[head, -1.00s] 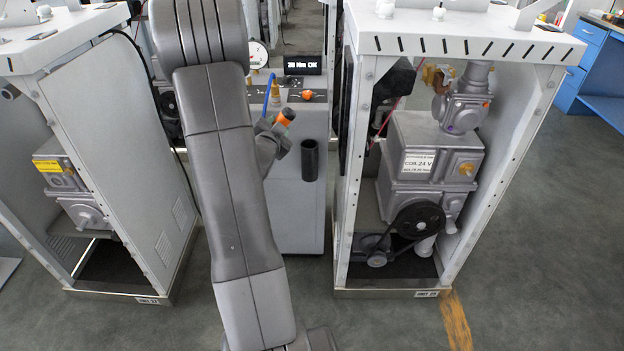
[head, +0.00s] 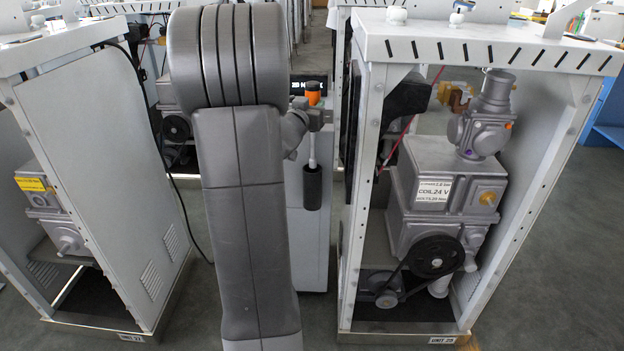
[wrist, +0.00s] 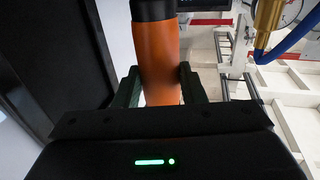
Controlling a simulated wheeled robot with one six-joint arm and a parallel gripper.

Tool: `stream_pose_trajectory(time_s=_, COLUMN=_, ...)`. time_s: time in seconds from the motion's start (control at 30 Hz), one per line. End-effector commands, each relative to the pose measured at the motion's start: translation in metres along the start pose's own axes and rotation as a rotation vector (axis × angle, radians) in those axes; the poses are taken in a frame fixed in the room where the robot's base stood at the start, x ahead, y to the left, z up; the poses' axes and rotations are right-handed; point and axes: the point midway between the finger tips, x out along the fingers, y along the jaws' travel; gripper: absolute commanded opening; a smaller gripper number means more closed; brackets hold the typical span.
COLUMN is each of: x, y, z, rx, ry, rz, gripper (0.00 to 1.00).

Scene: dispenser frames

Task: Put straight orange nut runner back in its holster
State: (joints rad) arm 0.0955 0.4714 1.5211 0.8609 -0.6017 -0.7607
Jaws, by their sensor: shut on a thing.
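The orange nut runner (head: 313,93) is upright in the head view, its grey shaft (head: 312,150) pointing down. My gripper (head: 316,117) is shut on its body. The wrist view shows the orange body (wrist: 160,50), with a dark upper part, between my two fingers (wrist: 160,88). The black tube holster (head: 312,190) is fixed to the front of the grey station, directly below the tool. The shaft's lower end meets the holster's mouth in the picture; how deep it reaches inside I cannot tell.
My arm covers the left part of the grey station. A white frame cabinet with a motor unit (head: 440,190) stands close on the right, another cabinet (head: 110,180) on the left. A blue hose with a brass fitting (wrist: 268,20) is near the gripper in the wrist view.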

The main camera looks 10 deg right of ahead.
Motion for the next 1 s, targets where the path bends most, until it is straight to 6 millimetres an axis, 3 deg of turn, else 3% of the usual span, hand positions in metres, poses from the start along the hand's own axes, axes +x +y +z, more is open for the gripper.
stream_pose_trajectory(time_s=0.03, x=0.0, y=-0.001, z=0.021, rx=-0.003, ry=-0.004, rz=-0.001, gripper=0.0)
stream_pose_trajectory(time_s=0.1, x=0.0, y=-0.001, z=0.04, rx=-0.004, ry=-0.003, rz=-0.001, gripper=0.0)
stream_pose_trajectory(time_s=0.33, x=0.0, y=-0.001, z=0.091, rx=-0.001, ry=-0.002, rz=-0.001, gripper=0.0)
stream_pose_trajectory(time_s=0.67, x=0.0, y=0.0, z=0.117, rx=0.0, ry=0.001, rz=-0.001, gripper=0.0)
stream_pose_trajectory(time_s=0.9, x=0.0, y=0.0, z=0.151, rx=-0.001, ry=0.0, rz=-0.001, gripper=0.0)
stream_pose_trajectory(time_s=1.0, x=0.0, y=0.0, z=0.152, rx=0.001, ry=0.002, rz=-0.001, gripper=0.0)
